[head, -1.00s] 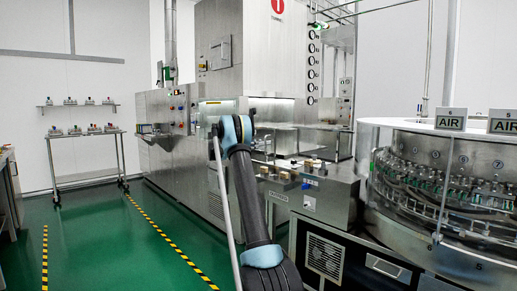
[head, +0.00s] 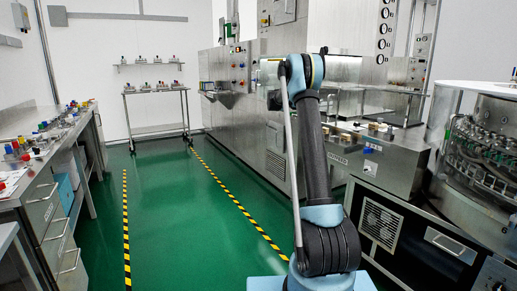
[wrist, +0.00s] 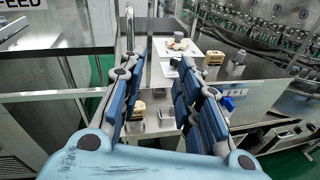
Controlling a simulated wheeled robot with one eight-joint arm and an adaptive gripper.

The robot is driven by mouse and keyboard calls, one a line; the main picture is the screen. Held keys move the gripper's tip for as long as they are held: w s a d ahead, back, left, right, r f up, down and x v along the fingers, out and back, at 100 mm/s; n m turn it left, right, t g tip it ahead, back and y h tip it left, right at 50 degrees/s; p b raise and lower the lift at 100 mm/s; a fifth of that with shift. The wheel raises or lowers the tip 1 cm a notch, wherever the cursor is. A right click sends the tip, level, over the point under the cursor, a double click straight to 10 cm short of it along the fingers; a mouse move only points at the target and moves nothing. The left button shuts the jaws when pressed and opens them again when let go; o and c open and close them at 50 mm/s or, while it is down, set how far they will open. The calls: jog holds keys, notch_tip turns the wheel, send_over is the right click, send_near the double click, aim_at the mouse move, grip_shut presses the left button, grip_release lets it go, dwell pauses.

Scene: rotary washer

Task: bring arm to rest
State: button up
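In the wrist view my gripper (wrist: 157,72) is open, with its two blue-padded fingers spread apart. Nothing is held between them; small items on a metal surface beyond show through the gap. In the head view my arm stands upright right of centre, bent at a high elbow. The gripper itself is hidden there. The rotary washer (head: 490,150), a round machine with many small glass vessels, is at the right edge of the head view. Part of it also shows at the top right of the wrist view (wrist: 265,35).
A steel counter (head: 390,165) with small blocks lies right of my arm, near the washer. A workbench (head: 40,185) with coloured-cap items runs along the left. A wheeled cart (head: 157,128) stands at the back. Green floor (head: 165,220) with striped tape is clear between them.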

jog(key=s+a+f+m+g+y, duration=0.1)
jog(key=s+a+f+m+y, duration=0.15)
jog(key=s, duration=1.05)
jog(key=s+a+f+m+y, duration=0.1)
jog(key=s+m+y, duration=0.25)
jog(key=s, duration=0.95)
jog(key=s+a+f+m+g+y, duration=0.15)
jog(key=s+m, duration=0.25)
jog(key=s, duration=0.9)
jog(key=s+a+f+m+y, duration=0.2)
jog(key=s+a+f+m, duration=0.1)
jog(key=s+f, duration=0.4)
jog(key=s+a+f+m+y, duration=0.3)
jog(key=s+a+f, duration=0.3)
jog(key=s, duration=0.7)
jog(key=s+a+f+m+y, duration=0.3)
jog(key=s+a+f, duration=0.1)
jog(key=s+f, duration=0.5)
jog(key=shift+s+a+f, duration=0.15)
jog(key=shift+s+a, duration=0.2)
jog(key=shift+s, duration=0.6)
jog(key=shift+t+y, duration=0.25)
jog(key=shift+w+f, duration=0.2)
jog(key=shift+w, duration=0.25)
